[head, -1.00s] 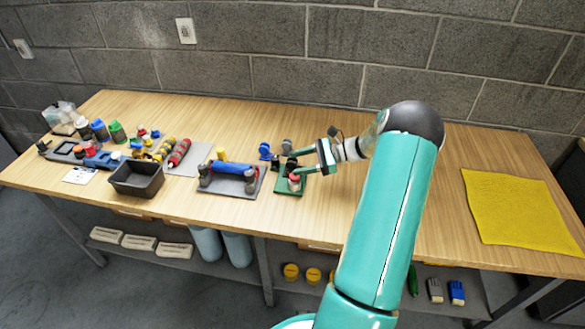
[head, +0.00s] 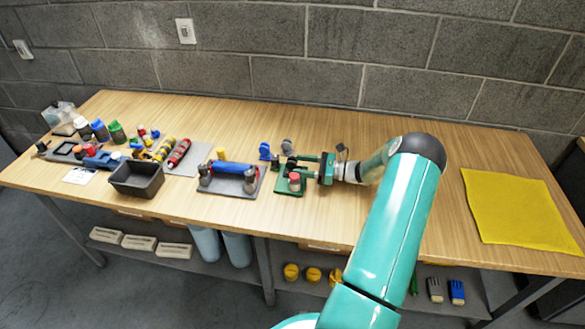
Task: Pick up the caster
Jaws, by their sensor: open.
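A small grey rounded piece (head: 287,146) and a small blue piece (head: 265,151) stand on the bench just beyond the green holder (head: 289,191). Either could be the caster; they are too small to tell. The green holder carries a red-topped cylinder (head: 294,180) and a dark part. My gripper (head: 301,165) is open, its green fingers pointing left over the holder's far right side. It is nearer to the grey piece than to the blue one. I see nothing held between the fingers, though the detail there is small.
A grey tray (head: 229,188) with a blue roller lies left of the holder. Further left are a dark bin (head: 137,178), red and yellow cylinders and several bottles. A yellow mat (head: 522,212) lies at right. The bench between my arm and the mat is clear.

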